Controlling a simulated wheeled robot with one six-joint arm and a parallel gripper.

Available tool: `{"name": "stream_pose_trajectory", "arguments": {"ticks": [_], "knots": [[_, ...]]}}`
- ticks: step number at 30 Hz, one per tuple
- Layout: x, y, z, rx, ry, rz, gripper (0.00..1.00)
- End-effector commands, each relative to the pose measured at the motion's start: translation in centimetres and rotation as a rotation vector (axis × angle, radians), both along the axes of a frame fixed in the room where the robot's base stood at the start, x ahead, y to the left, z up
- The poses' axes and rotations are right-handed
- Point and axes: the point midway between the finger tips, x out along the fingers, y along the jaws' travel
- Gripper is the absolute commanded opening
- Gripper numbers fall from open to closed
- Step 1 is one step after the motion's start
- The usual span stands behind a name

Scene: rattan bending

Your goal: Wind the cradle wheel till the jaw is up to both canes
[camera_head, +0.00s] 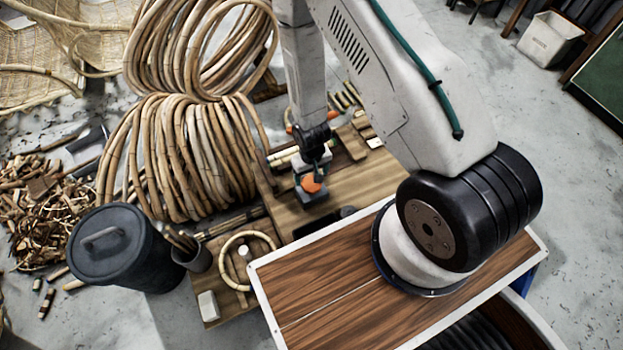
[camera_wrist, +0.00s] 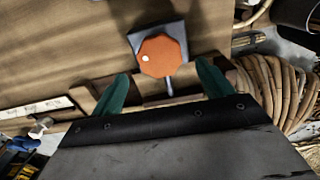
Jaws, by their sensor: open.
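In the head view the wheel (camera_head: 311,185) is partly hidden by my arm's end. My gripper (camera_wrist: 162,68) is open, its two green fingers apart on either side of the wheel's near edge. I see no contact with the wheel. My gripper (camera_head: 313,165) is just above it in the head view. The jaw and both canes cannot be told apart clearly.
Large rattan coils (camera_head: 180,150) stand left of the bench (camera_head: 350,185). A dark lidded bin (camera_head: 118,245) and a pale cane ring (camera_head: 247,260) are nearer. Wooden blocks (camera_head: 352,141) lie behind the wheel. Bare bench shows right of the wheel.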

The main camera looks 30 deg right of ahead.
Motion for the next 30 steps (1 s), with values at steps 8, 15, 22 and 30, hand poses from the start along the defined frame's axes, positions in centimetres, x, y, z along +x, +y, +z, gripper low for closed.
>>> {"name": "stream_pose_trajectory", "arguments": {"ticks": [8, 15, 22, 30], "knots": [[0.0, 0.0, 2.9, 0.000, 0.000, 0.000, 0.79], [-0.1, 0.0, 3.1, 0.000, 0.002, 0.000, 0.79], [-0.1, 0.0, 3.1, 0.000, 0.001, 0.000, 0.79], [-1.4, -0.1, 3.2, -0.005, 0.064, 0.009, 0.79]]}}
